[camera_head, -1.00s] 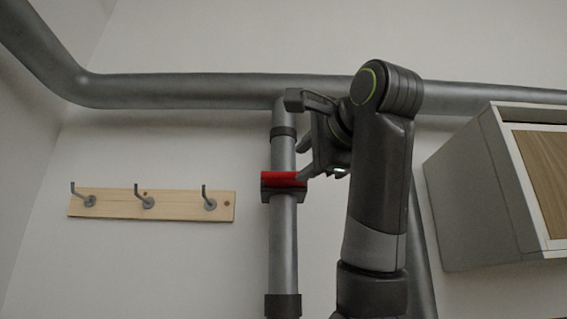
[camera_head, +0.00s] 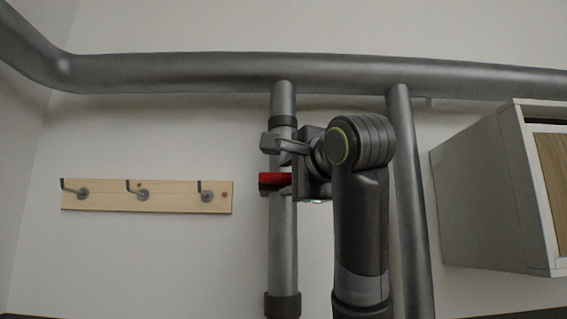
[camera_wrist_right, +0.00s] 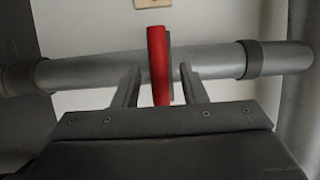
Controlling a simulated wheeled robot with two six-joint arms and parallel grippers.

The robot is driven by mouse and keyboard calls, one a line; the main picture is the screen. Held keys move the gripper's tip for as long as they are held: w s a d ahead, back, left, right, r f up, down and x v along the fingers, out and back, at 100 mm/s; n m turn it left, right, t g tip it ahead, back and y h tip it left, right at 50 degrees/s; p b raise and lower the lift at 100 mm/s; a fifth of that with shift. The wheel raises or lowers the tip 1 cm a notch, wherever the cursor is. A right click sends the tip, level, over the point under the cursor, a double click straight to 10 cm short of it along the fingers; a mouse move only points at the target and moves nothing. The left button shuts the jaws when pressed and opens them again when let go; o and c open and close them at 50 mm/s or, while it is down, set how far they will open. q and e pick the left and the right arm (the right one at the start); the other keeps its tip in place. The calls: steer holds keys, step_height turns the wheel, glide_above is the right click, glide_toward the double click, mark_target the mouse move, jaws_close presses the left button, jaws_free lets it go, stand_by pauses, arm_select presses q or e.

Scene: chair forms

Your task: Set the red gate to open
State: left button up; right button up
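The red gate (camera_head: 275,179) is a flat red handle on a grey vertical pipe (camera_head: 283,240), lying level across it in the head view. In the right wrist view the red gate (camera_wrist_right: 158,62) stands upright across the pipe, with a grey plate along its right side. My right gripper (camera_head: 279,165) is at the pipe around the handle's height. In the right wrist view the right gripper (camera_wrist_right: 159,84) is open, one finger on each side of the red gate, with small gaps visible. Contact is not evident. My left gripper is not in view.
A thick horizontal pipe (camera_head: 180,73) runs above. A second vertical pipe (camera_head: 408,190) stands just right of my right arm. A wooden hook rail (camera_head: 160,197) hangs on the wall at left. A white cabinet (camera_head: 485,200) is at right.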

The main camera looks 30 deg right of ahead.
mark_target(283, 184)
steer(key=shift+w+d+p, duration=0.2)
steer(key=shift+w+p, duration=0.15)
steer(key=shift+w, duration=1.05)
steer(key=shift+s, duration=0.1)
steer(key=shift+c, duration=0.6)
jaws_close()
